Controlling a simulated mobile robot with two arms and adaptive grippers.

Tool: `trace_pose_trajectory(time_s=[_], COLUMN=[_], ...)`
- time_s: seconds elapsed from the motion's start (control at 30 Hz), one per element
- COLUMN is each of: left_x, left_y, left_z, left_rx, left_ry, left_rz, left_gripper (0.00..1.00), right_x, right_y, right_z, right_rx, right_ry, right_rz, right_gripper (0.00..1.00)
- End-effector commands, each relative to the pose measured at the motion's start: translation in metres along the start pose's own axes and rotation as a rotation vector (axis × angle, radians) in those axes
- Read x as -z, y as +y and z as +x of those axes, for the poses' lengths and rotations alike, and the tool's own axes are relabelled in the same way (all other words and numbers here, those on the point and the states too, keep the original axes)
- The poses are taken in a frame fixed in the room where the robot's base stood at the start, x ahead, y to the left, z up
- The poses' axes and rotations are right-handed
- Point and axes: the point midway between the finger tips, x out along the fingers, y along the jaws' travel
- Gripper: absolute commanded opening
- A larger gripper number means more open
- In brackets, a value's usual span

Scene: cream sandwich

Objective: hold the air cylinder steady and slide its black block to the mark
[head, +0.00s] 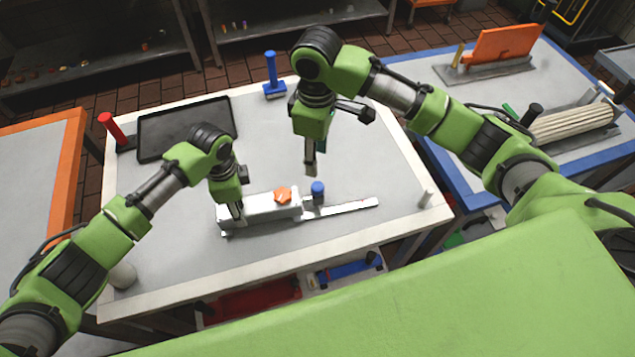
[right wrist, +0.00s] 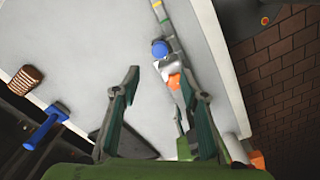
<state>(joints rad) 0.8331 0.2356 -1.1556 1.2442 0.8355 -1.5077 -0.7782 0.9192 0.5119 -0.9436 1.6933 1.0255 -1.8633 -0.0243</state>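The air cylinder is a white-grey body (head: 262,208) with an orange knob (head: 283,194) on top and a thin rail (head: 350,208) reaching right, lying on the table. A blue round-topped piece (head: 317,188) stands where the rail meets the body; it also shows in the right wrist view (right wrist: 160,48). I cannot make out a black block. The rail has yellow and green marks (right wrist: 161,12) in the right wrist view. My left gripper (head: 237,210) is down at the body's left end; its finger closure is hidden. My right gripper (right wrist: 165,90) is open and empty, above and behind the cylinder (head: 311,172).
A black tray (head: 185,128) lies at the back left beside a red-handled tool (head: 111,127). A blue-handled stamp (head: 272,78) stands at the back edge. Table between the tray and cylinder is clear.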

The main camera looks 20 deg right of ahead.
Motion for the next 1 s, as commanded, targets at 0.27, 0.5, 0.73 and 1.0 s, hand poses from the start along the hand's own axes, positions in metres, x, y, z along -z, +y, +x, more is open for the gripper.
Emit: trace_pose_trajectory(time_s=[0.27, 0.5, 0.73, 1.0], left_x=[0.000, 0.000, 0.000, 0.000], left_y=[0.001, 0.001, 0.001, 0.001], left_z=[0.001, 0.001, 0.001, 0.001], left_rx=[-0.003, -0.003, -0.003, -0.003], left_ry=[-0.001, -0.001, -0.001, -0.001], left_rz=[0.000, 0.000, 0.000, 0.000], left_gripper=[0.00, 0.00, 0.00, 0.00], right_x=[-0.003, -0.003, -0.003, -0.002], right_y=[0.001, 0.000, 0.001, 0.001], right_z=[0.024, 0.073, 0.108, 0.121], right_rx=[0.001, 0.002, 0.000, -0.001], right_ry=[-0.004, -0.004, -0.003, 0.000], right_rz=[0.051, 0.049, 0.048, 0.047], right_gripper=[0.40, 0.40, 0.40, 0.40])
